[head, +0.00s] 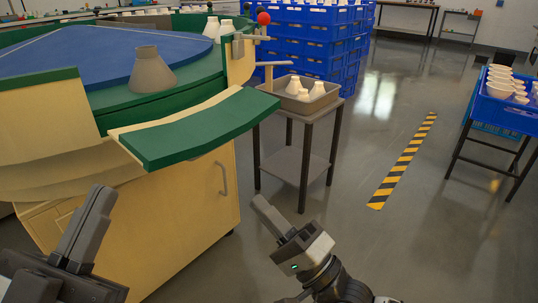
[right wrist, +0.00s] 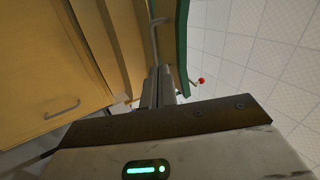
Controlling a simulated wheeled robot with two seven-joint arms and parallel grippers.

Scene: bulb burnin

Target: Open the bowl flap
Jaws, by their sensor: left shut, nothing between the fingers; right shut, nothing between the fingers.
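The bowl (head: 50,62) has a blue disc inside a green rim and stands on a wooden cabinet at the left of the head view. A curved, green-topped wooden panel (head: 195,127), which looks like the flap, juts out at its front right; I cannot tell how far it is open. A green-edged wooden piece (right wrist: 183,45) shows above the fingers in the right wrist view. My left gripper (head: 88,225) is shut and empty, low before the cabinet. My right gripper (head: 268,208) is shut and empty, below and right of the panel, apart from it.
A grey cone (head: 151,72) stands on the green rim. A stand with a tray (head: 322,103) of white cones is behind the panel. Blue crates (head: 318,38) are stacked behind. A red knob (head: 263,18) tops a post. The floor at right is clear around a striped strip (head: 403,160).

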